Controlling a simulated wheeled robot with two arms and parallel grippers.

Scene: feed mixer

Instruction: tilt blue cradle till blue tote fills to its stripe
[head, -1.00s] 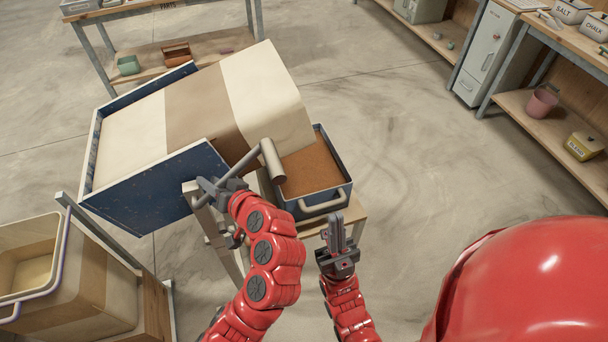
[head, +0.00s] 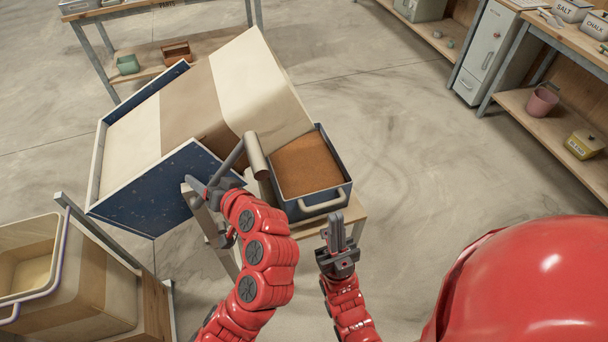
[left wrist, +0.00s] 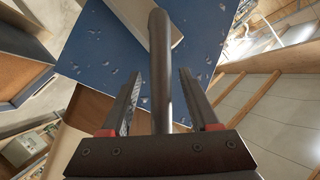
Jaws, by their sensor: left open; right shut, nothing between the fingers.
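The blue cradle (head: 160,195) is tilted to the right and holds a cream bin with a brown band (head: 190,100). The bin's lower right end hangs over the blue tote (head: 318,196). Brown feed (head: 306,160) lies in the tote, close to its rim; I cannot make out the stripe. A grey lever with a thick grip (head: 256,157) stands at the cradle's near right corner. My left gripper (head: 208,190) is at this lever; in the left wrist view its open fingers stand either side of a grey bar (left wrist: 160,65). My right gripper (head: 337,228) is shut and empty, in front of the tote.
The tote stands on a small wooden stand (head: 350,213). Another cream and brown bin (head: 90,285) is at the lower left. A parts shelf (head: 150,77) is at the back left, a bench with a pink bucket (head: 542,101) at the right. The floor between is clear.

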